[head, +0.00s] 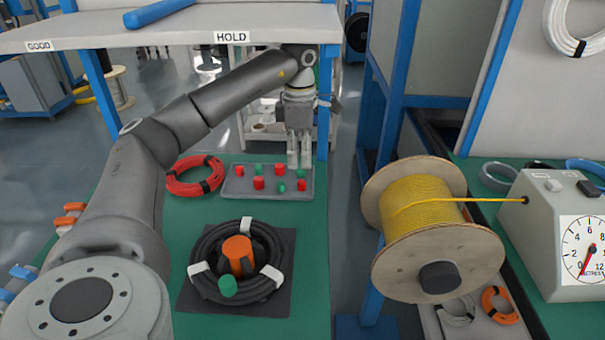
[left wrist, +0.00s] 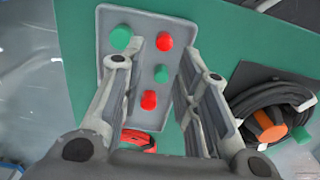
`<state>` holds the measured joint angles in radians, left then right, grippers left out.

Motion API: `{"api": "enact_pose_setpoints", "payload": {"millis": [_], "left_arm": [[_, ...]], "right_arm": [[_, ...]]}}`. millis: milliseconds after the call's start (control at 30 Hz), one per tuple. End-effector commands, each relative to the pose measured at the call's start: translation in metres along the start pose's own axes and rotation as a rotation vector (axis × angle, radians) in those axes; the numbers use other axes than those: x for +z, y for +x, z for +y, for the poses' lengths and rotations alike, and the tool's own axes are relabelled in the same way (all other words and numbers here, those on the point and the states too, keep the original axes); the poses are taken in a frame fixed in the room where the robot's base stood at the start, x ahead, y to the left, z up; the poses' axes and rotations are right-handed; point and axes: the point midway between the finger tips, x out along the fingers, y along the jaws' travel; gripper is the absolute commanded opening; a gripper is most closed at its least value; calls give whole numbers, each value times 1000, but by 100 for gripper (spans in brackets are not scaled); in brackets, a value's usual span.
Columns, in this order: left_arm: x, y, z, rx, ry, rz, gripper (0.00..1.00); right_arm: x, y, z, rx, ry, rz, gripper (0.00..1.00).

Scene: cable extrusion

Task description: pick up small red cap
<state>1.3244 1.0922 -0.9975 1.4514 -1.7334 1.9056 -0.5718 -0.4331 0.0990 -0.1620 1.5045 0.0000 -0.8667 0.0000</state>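A grey tray (head: 232,190) on the green bench top holds several small red and green caps. My left gripper (head: 299,165) points down over the tray's right end. In the left wrist view its fingers (left wrist: 166,72) are spread wide and empty. Between and below them show a red cap (left wrist: 149,99) and a green cap (left wrist: 161,74). Another red cap (left wrist: 164,41) and green cap (left wrist: 121,38) lie further out. My right gripper is not in view.
A black cable coil (head: 206,278) with an orange cap and a green cap lies in front of the tray. A red cable coil (head: 195,176) lies left of it. A yellow cable spool (head: 400,262) stands to the right. A HOLD shelf (head: 180,28) is behind.

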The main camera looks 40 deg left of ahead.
Motion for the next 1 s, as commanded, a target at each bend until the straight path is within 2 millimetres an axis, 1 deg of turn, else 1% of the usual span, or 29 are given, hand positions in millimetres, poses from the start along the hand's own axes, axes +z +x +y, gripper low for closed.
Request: {"api": "enact_pose_setpoints", "payload": {"millis": [67, 267, 367, 500, 600, 700, 900, 967, 1000], "left_arm": [[0, 4, 0, -1, 0, 1, 30], [0, 25, -1, -1, 0, 2, 30], [1, 37, -2, -2, 0, 3, 30], [2, 59, -4, -2, 0, 2, 30], [2, 70, -4, -1, -1, 1, 30], [2, 75, -4, -1, 0, 0, 30], [2, 75, -4, 0, 0, 0, 30], [2, 75, -4, 0, 0, 0, 23], [2, 75, -4, 0, 0, 0, 18]], "right_arm": [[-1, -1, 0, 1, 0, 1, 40], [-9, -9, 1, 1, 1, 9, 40], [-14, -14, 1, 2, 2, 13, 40], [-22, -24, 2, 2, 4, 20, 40], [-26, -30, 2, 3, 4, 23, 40], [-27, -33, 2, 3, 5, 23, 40], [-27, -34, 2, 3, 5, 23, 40], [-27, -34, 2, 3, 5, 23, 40], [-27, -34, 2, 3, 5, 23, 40]]}}
